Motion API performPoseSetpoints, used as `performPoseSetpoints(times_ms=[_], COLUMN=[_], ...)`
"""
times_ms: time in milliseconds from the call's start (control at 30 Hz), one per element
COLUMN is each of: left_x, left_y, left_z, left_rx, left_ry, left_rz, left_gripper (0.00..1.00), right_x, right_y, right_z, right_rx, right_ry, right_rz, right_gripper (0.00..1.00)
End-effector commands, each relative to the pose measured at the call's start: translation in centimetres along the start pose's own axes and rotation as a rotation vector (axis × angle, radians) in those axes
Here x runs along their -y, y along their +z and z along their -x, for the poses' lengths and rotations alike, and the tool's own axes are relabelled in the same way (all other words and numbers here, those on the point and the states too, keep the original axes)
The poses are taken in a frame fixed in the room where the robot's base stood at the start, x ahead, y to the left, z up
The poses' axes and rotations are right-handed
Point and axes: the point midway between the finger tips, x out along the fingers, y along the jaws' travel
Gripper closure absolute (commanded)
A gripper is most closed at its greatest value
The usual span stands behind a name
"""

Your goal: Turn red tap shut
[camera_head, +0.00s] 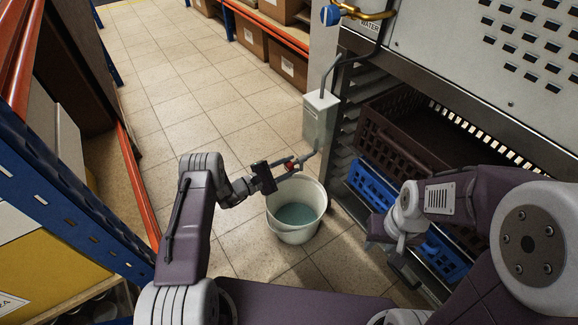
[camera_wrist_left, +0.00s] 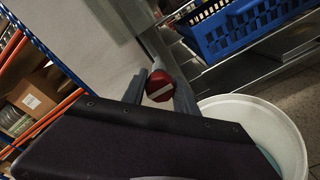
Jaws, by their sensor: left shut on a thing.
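The red tap (camera_head: 290,164) sits at the end of a grey pipe beside a grey box, above a white bucket (camera_head: 295,234) with bluish water in it. My left gripper (camera_head: 287,170) reaches it from the left, its fingers shut on the tap handle. In the left wrist view the tap (camera_wrist_left: 159,86) shows as a round red knob with a pale bar across it, between the dark fingers; the near finger hides part of the scene. My right gripper (camera_head: 392,247) is at the right, away from the tap, and its opening is unclear.
A blue crate (camera_head: 372,187) and a brown crate (camera_head: 390,150) sit on a rack right of the bucket. The grey box (camera_head: 320,118) stands behind the tap. A blue-handled valve (camera_head: 329,15) is on the brass pipe above. Shelving lines the left; tiled floor between is clear.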

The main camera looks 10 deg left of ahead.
Motion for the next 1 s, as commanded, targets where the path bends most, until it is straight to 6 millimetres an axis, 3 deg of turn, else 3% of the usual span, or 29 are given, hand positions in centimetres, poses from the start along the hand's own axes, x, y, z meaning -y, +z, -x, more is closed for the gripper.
performPoseSetpoints(times_ms=[167,200,267,600,1000], left_x=[0.2,0.2,0.2,-0.1,-0.2], left_y=[-0.1,0.0,0.0,0.1,0.1], left_z=[0.0,0.0,0.0,0.5,8.2], left_rx=[-0.001,-0.001,-0.001,-0.002,-0.004], left_ry=[-0.005,-0.005,-0.005,-0.002,0.0], left_rz=[0.002,0.002,0.002,0.002,0.002], left_gripper=[1.0,0.57,0.44,0.44,0.44], right_x=[0.0,0.0,0.0,0.0,0.1], right_y=[0.0,0.0,0.0,0.0,-0.4], right_z=[0.0,0.0,0.0,0.4,4.0], right_rx=[0.0,0.0,0.0,0.0,0.0], right_ry=[0.0,0.0,0.0,0.0,0.0], right_rz=[0.0,0.0,0.0,0.0,0.0], right_gripper=[0.64,0.64,0.64,0.64,0.64])
